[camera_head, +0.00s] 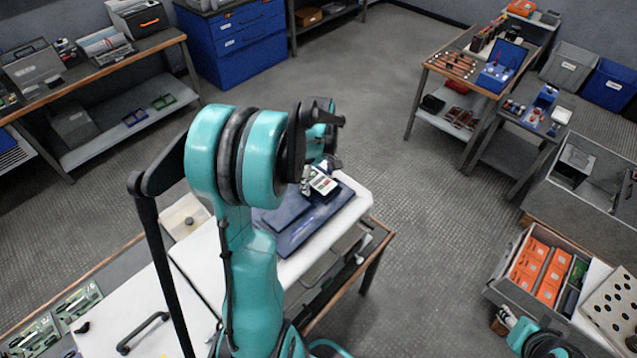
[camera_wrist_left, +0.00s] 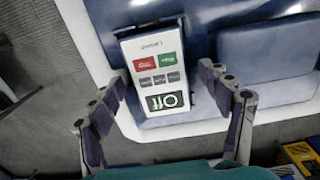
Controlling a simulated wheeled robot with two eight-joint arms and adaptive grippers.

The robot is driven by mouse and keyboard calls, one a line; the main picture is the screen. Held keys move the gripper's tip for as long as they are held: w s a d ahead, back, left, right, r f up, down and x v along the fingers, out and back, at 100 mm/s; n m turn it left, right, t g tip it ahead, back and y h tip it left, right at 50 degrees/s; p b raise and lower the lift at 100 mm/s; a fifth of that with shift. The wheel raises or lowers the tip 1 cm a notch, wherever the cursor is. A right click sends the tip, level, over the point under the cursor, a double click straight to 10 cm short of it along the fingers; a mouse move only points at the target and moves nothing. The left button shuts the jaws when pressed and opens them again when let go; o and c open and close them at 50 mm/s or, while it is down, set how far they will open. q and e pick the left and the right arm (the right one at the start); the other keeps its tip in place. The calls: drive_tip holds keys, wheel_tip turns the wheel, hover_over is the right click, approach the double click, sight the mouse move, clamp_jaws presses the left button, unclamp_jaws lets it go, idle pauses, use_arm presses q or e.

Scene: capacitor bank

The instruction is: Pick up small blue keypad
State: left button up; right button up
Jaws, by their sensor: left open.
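The keypad (camera_head: 323,182) lies on dark blue cases at the far end of the white-topped bench. In the left wrist view the keypad (camera_wrist_left: 157,72) has a pale face with a red and a green button, several grey ones and a dark-framed label at its near end. My left gripper (camera_wrist_left: 163,78) is open, with one finger on each side of the keypad and visible gaps at both. It also shows in the head view (camera_head: 319,174), partly hidden behind my arm. Whether the fingers reach down to the keypad's height I cannot tell.
The blue case (camera_wrist_left: 262,50) lies under and beside the keypad on the white bench top (camera_head: 100,300). A white tray (camera_head: 184,215) stands to the left. A side table (camera_head: 470,75) with tools and a crate of orange boxes (camera_head: 540,265) stand at right. The floor between is clear.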

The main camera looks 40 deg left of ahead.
use_arm(q)
drive_tip(key=c, duration=1.3)
